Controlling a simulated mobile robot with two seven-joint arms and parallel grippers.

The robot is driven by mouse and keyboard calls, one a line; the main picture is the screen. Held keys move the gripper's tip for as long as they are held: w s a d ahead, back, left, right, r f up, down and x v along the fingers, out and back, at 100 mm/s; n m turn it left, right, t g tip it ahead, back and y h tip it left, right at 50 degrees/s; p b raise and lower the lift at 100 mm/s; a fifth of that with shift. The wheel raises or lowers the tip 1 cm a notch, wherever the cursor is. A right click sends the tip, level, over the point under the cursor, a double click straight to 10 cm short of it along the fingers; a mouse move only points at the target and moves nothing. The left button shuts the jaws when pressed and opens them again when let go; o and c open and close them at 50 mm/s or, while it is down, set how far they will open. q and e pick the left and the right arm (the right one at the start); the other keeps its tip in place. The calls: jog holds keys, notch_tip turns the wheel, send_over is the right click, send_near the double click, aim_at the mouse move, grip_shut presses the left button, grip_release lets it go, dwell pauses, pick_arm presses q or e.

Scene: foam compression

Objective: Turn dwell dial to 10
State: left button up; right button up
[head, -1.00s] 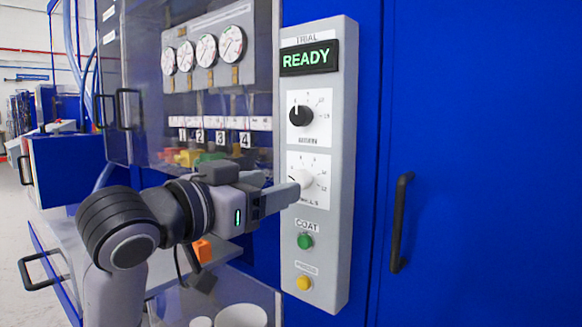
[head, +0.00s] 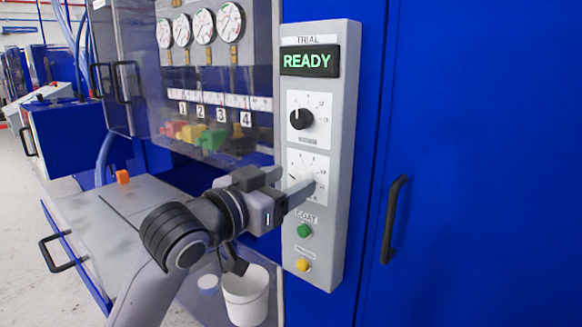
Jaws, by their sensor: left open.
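The dwell dial (head: 304,176) is the lower, white knob on a white scale plate on the grey control panel (head: 342,200). My left gripper (head: 297,184) is at this dial with its jaws open. One finger overlaps the lower right of the dial plate and the other lies to its left. I cannot tell whether the fingers touch the knob. The fingers hide part of the knob and scale, so its setting is not readable.
Above are a black dial (head: 301,119) and a display (head: 310,60) reading READY. Below are a green button (head: 303,231) and a yellow button (head: 303,265). A black door handle (head: 394,218) is to the right. A white bucket (head: 246,296) stands below my arm.

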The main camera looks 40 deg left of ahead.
pick_arm(q)
jog(key=shift+w, duration=0.75)
jog(key=c, duration=1.1)
jog(key=shift+o, duration=0.3)
